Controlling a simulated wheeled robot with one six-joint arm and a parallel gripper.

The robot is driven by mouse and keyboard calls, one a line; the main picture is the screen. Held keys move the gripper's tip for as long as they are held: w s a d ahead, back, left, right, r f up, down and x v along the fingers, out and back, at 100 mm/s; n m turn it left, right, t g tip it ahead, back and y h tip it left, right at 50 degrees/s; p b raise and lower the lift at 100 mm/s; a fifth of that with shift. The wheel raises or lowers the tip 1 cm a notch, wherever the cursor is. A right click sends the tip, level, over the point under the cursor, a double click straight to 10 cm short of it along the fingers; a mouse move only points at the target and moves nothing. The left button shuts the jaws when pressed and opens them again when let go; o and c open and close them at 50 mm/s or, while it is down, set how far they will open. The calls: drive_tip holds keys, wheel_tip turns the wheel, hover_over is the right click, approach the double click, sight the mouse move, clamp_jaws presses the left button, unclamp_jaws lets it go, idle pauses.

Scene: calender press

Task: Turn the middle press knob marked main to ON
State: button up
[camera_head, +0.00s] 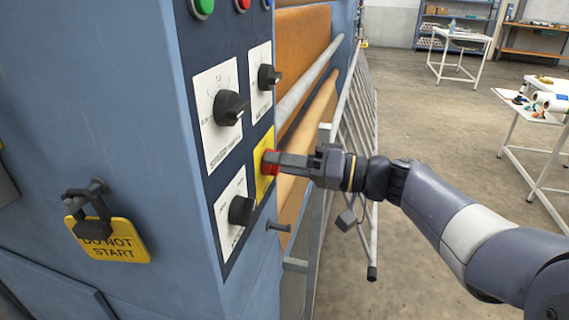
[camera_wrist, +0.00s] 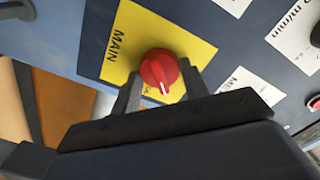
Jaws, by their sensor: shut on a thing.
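The red main knob (camera_head: 268,164) sits on a yellow plate (camera_head: 261,185) on the press's control panel. In the wrist view the knob (camera_wrist: 157,68) stands in front of the yellow plate (camera_wrist: 195,48), which reads MAIN. Its white pointer mark points toward my gripper side of the picture. Another small label beside the knob is mostly hidden. My gripper (camera_head: 279,163) reaches in from the right, shut on the knob; in the wrist view its two fingers (camera_wrist: 160,88) lie on either side of it.
Black knobs on white plates surround it: upper left (camera_head: 230,108), upper right (camera_head: 268,77) and lower left (camera_head: 241,210). A yellow DO NOT START tag (camera_head: 108,240) hangs from a lock at left. A slanted metal guard (camera_head: 358,135) stands behind my gripper.

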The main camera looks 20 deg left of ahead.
drive_tip(key=shift+m+p, duration=1.75)
drive_tip(key=shift+m, duration=2.55)
drive_tip(key=shift+f, duration=0.1)
drive_tip(key=o, duration=1)
drive_tip(key=shift+c, duration=0.2)
drive_tip(key=w+d+p, duration=0.1)
drive_tip(key=d, duration=0.9)
drive_tip(key=shift+d, duration=0.4)
